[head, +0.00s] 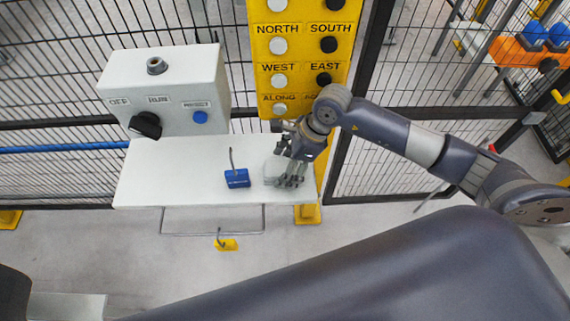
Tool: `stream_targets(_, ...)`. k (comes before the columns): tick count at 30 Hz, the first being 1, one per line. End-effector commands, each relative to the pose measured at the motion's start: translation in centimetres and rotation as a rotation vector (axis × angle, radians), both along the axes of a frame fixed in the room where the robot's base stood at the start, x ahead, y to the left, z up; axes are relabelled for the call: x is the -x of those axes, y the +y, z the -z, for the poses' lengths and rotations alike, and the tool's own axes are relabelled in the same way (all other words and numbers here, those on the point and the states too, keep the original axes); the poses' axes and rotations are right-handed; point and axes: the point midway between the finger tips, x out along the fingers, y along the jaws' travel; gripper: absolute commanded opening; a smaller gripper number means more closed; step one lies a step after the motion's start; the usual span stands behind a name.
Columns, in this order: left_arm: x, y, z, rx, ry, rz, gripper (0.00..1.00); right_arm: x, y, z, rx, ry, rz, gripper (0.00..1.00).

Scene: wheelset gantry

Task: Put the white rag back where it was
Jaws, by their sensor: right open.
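A pale folded block that looks like the white rag (273,171) lies on the white shelf (150,181), right of its middle. My right gripper (291,182) points down over the right end of the shelf, its fingers at the rag's right side. It is open. The fingers hide part of the rag's right edge, and I cannot tell whether they touch it. My left gripper is not in view.
A blue padlock (236,178) lies on the shelf left of the rag. A grey control box (165,85) with a black knob and blue button stands behind. A yellow button panel (298,56) rises behind my gripper. A yellow padlock (226,244) hangs below the shelf. Mesh fencing surrounds.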

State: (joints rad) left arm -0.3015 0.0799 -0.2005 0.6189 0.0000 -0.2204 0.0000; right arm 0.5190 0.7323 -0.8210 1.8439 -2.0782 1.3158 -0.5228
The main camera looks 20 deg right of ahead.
Motion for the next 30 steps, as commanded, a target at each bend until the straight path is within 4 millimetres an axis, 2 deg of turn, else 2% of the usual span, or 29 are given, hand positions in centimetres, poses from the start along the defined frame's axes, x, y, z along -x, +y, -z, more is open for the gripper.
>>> stream_targets(13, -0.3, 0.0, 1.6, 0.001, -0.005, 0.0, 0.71, 0.6, -2.5, -6.0, 0.001, -0.004, 0.002, 0.71)
stream_targets(18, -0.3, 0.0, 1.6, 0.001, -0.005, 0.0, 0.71, 0.7, -2.7, -6.6, 0.001, -0.002, 0.0, 0.71)
stream_targets(30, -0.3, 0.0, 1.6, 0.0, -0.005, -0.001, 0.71, 0.7, -2.7, -6.6, 0.0, -0.001, 0.0, 0.71)
